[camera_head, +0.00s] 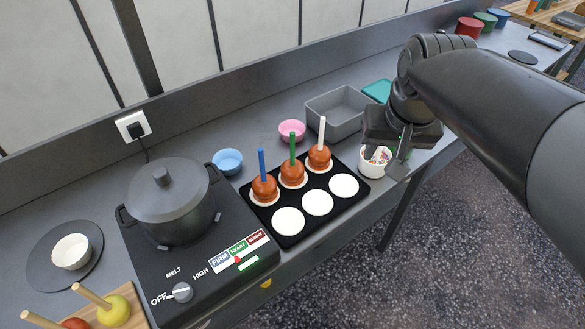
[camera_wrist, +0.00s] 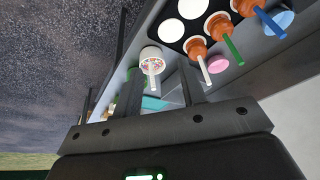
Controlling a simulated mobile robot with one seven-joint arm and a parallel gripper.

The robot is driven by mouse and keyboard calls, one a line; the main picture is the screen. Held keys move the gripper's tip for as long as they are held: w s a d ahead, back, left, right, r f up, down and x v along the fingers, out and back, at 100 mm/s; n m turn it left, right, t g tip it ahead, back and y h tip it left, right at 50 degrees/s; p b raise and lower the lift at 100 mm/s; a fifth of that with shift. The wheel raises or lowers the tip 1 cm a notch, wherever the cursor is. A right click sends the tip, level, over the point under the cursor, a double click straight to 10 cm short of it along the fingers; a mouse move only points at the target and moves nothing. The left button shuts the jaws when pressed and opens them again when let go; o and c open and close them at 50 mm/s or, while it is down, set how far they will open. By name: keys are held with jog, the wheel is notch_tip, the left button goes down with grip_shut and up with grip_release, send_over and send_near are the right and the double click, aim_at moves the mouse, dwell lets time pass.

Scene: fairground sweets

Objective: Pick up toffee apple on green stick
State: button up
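The toffee apple on the green stick (camera_head: 292,177) stands upright on a white disc in the back row of a black tray (camera_head: 272,219). It sits between the apple on the blue stick (camera_head: 264,189) and the apple on the white stick (camera_head: 319,158). In the wrist view the green-stick apple (camera_wrist: 197,48) shows at the upper right, outside the finger gap. My gripper (camera_head: 402,160) hangs to the right of the tray, by a white sprinkle cup (camera_head: 374,166). In the wrist view my fingers (camera_wrist: 160,90) are apart with nothing held between them.
The front row of the tray holds bare white discs (camera_head: 318,203). A grey bin (camera_head: 341,112), pink bowl (camera_head: 291,130) and blue bowl (camera_head: 228,162) stand behind it. A lidded pot (camera_head: 172,205) sits on the hob to the left. A wall runs along the back.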

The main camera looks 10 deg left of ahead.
jog(key=w+a+g, duration=0.2)
jog(key=w+a, duration=0.6)
jog(key=n+g, duration=0.1)
jog(key=g, duration=0.1)
send_over(292, 165)
notch_tip(292, 165, down, 10)
jog(key=shift+h, duration=0.3)
jog(key=shift+w+f, duration=0.2)
jog(key=shift+f, duration=1.25)
jog(key=shift+w+f, duration=0.2)
jog(key=shift+f, duration=1.25)
grip_shut()
